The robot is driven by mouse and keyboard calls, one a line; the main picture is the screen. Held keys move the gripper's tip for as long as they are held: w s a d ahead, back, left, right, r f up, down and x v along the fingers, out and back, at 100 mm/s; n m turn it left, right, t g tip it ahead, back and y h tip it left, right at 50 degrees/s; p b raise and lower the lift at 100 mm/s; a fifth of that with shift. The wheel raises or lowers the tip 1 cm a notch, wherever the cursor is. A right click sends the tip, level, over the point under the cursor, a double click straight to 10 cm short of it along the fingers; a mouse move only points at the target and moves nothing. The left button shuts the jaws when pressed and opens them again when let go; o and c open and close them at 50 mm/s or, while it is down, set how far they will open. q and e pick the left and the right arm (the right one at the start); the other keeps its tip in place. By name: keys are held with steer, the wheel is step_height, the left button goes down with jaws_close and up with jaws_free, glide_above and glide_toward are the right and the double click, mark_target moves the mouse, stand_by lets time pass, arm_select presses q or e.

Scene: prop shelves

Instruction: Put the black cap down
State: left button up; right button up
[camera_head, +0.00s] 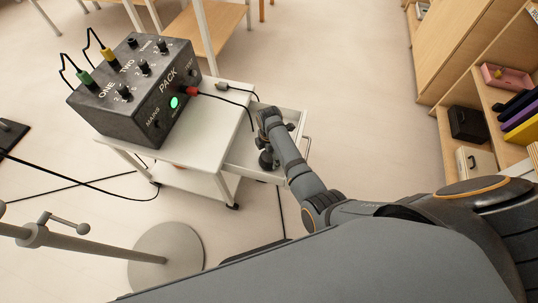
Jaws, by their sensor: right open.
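My right arm reaches in from the right over the open drawer (242,158) of the white cart. My right gripper (266,160) hangs low over this drawer, small and partly hidden by its own wrist; its jaws are open. I cannot pick out the black cap for certain among the dark shapes at the drawer. My left gripper is not in view.
A dark power pack (130,95) with knobs and coloured plugs stands on the cart top (222,112). A grey plug (222,87) on a cable lies beside it. A round stand base (165,257) is at lower left. Shelves (480,110) stand at right.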

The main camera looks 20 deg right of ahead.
mark_target(269, 155)
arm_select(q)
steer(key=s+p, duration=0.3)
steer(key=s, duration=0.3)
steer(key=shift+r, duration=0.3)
arm_select(e)
step_height(269, 155, up, 11)
steer(key=shift+r, duration=0.15)
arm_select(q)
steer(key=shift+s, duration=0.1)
